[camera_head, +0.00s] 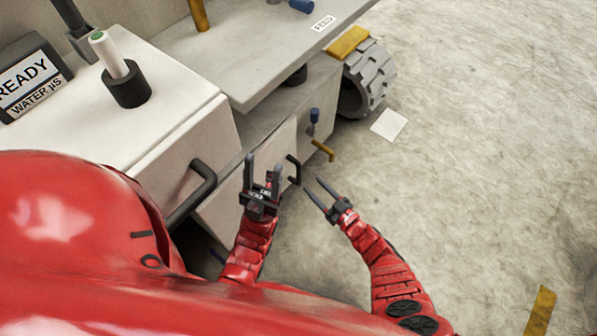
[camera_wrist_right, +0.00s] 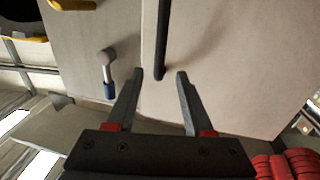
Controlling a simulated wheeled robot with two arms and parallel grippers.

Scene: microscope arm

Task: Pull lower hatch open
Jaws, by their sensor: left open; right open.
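The lower hatch (camera_head: 236,200) is a pale panel low on the white cabinet front and appears shut. Its dark bar handle (camera_head: 294,171) is at the panel's right side. In the right wrist view the handle (camera_wrist_right: 163,40) is a black bar whose near end lies just beyond the gap between my right fingertips. My right gripper (camera_head: 313,186) is open and empty, just right of the handle; its fingers (camera_wrist_right: 160,74) do not appear to touch it. My left gripper (camera_head: 263,164) is open and empty, in front of the hatch and left of the handle, hiding part of the panel.
A larger dark handle (camera_head: 195,193) sits on the box front to the left. A blue-tipped lever (camera_head: 314,122) and a yellow lever (camera_head: 323,149) stick out right of the hatch. A grey ridged wheel (camera_head: 368,78) stands beyond. The floor at right is mostly clear.

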